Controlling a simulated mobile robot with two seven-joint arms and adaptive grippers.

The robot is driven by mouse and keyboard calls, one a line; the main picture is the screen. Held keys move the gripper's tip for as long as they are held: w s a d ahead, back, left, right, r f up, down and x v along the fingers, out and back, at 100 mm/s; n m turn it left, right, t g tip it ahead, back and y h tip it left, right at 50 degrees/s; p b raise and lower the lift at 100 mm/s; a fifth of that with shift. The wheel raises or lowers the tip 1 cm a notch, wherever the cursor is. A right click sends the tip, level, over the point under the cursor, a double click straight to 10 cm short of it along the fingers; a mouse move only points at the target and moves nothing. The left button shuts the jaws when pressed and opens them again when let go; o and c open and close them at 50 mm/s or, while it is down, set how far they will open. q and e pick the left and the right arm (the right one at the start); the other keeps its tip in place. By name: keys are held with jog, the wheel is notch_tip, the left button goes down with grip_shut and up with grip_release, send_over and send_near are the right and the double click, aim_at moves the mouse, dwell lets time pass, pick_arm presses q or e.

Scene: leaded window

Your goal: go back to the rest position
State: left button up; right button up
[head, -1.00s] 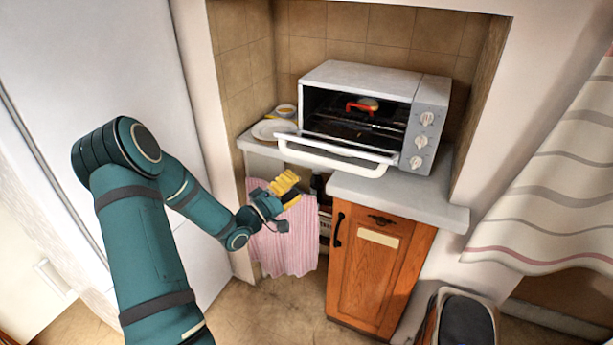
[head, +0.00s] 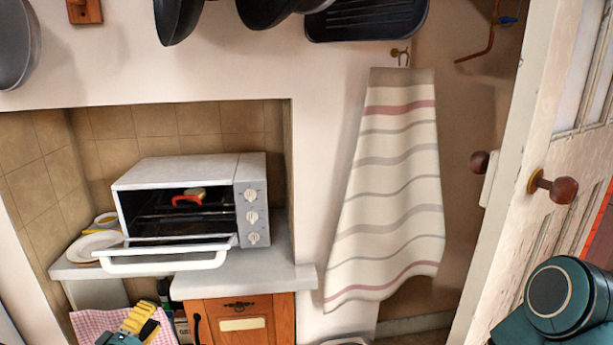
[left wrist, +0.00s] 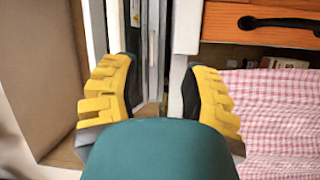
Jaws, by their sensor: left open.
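My left gripper (head: 140,322) is at the bottom left of the head view, below the counter and in front of the pink checked cloth (head: 88,322). The left wrist view shows its yellow fingers (left wrist: 160,85) apart with nothing between them. The cloth also shows in that view (left wrist: 275,120), right of the fingers. A teal part of my right arm is at the lower right of the head view; its gripper is out of the picture.
A toaster oven (head: 190,172) with its door down stands on the counter (head: 245,283), a red-handled item (head: 187,198) inside. Plates (head: 93,246) are left of it. A striped cloth (head: 385,190) hangs at centre right, and a door (head: 530,200) stands at the right.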

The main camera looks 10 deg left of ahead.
pick_arm(q)
jog(key=s+d+f+m+g+h, duration=0.1)
jog(key=d+f+m+g, duration=0.25)
jog(key=d+f, duration=0.45)
jog(key=d+f+m+g, duration=0.2)
jog(key=d+f+g, duration=0.3)
jog(key=d, duration=0.6)
jog(key=s+d+f+m+g, duration=0.3)
jog(key=s+d, duration=0.3)
jog(key=s, duration=0.2)
jog(key=s+d+f+m+g, duration=0.4)
jog(key=s+d+f+g, duration=0.1)
jog(key=s, duration=0.3)
jog(key=shift+s+d, duration=0.2)
jog(key=shift+d, duration=0.5)
